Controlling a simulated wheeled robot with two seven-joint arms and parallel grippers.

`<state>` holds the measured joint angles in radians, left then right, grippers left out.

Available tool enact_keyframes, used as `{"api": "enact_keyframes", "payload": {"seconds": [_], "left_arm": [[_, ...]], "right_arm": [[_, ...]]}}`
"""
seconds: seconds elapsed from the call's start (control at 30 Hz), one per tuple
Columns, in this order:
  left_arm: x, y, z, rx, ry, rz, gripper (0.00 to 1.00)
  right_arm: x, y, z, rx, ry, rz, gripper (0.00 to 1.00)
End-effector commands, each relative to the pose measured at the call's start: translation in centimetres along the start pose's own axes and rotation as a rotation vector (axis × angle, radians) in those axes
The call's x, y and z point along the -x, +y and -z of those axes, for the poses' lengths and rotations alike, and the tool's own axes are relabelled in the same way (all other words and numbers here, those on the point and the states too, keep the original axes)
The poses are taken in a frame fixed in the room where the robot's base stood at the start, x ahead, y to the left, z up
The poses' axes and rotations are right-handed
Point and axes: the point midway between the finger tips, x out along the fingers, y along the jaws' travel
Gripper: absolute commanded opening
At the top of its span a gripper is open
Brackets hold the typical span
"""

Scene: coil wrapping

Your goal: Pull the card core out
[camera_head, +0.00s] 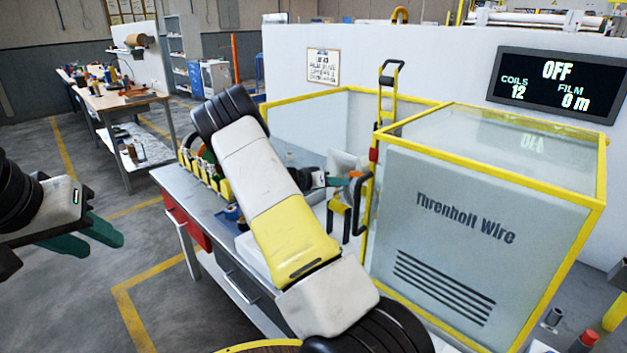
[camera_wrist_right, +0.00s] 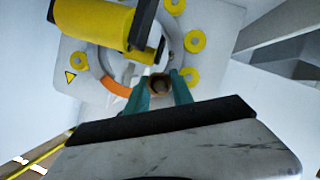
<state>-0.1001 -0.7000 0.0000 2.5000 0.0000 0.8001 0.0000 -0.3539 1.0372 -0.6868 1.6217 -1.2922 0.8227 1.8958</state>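The card core (camera_wrist_right: 160,85) shows in the right wrist view as a small brown tube end, between the two teal fingers of my right gripper (camera_wrist_right: 161,76). The fingers lie against both its sides, and it seems gripped. Behind it is a ring-shaped wrapping head with grey and orange parts (camera_wrist_right: 118,87). In the head view my right gripper (camera_head: 338,181) is small and partly hidden at the machine's opening; the core cannot be made out there. My left gripper (camera_head: 92,238) is at the left edge, open and empty, away from the machine.
A yellow cylinder (camera_wrist_right: 92,20) and several yellow rollers (camera_wrist_right: 195,41) surround the ring. The yellow-framed machine guard (camera_head: 450,215) stands right of my right arm. A grey bench (camera_head: 180,180) with a rack of coils (camera_head: 203,165) lies left. The display (camera_head: 558,84) reads OFF, coils 12, film 0 m.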

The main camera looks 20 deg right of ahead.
Motion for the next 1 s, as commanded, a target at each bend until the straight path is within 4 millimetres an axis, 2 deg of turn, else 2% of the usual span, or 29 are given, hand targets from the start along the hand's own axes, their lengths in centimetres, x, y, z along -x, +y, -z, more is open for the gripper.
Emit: {"api": "enact_keyframes", "payload": {"seconds": [0.03,0.1,0.13,0.17,0.2,0.3,0.33,0.57,1.0], "left_arm": [[0.0,0.0,0.0,0.0,0.0,0.0,0.36],[0.0,0.0,0.0,0.0,0.0,0.0,0.36],[0.0,0.0,0.0,0.0,0.0,0.0,0.36],[0.0,0.0,0.0,0.0,0.0,0.0,0.36],[0.0,0.0,0.0,0.0,0.0,0.0,0.36],[0.0,0.0,0.0,0.0,0.0,0.0,0.36],[0.0,0.0,0.0,0.0,0.0,0.0,0.36],[0.0,0.0,0.0,0.0,0.0,0.0,0.36],[0.0,0.0,0.0,0.0,0.0,0.0,0.36]], "right_arm": [[0.0,0.0,0.0,0.0,0.0,0.0,0.16],[0.0,0.0,0.0,0.0,0.0,0.0,0.02],[0.0,0.0,0.0,0.0,0.0,0.0,0.0],[0.0,0.0,0.0,0.0,0.0,0.0,0.0],[0.0,0.0,0.0,0.0,0.0,0.0,0.21],[0.0,0.0,0.0,0.0,0.0,0.0,0.01],[0.0,0.0,0.0,0.0,0.0,0.0,0.0],[0.2,0.0,-0.1,0.0,0.0,0.0,0.0],[1.8,0.0,-0.7,0.0,-0.001,0.0,0.0]]}}
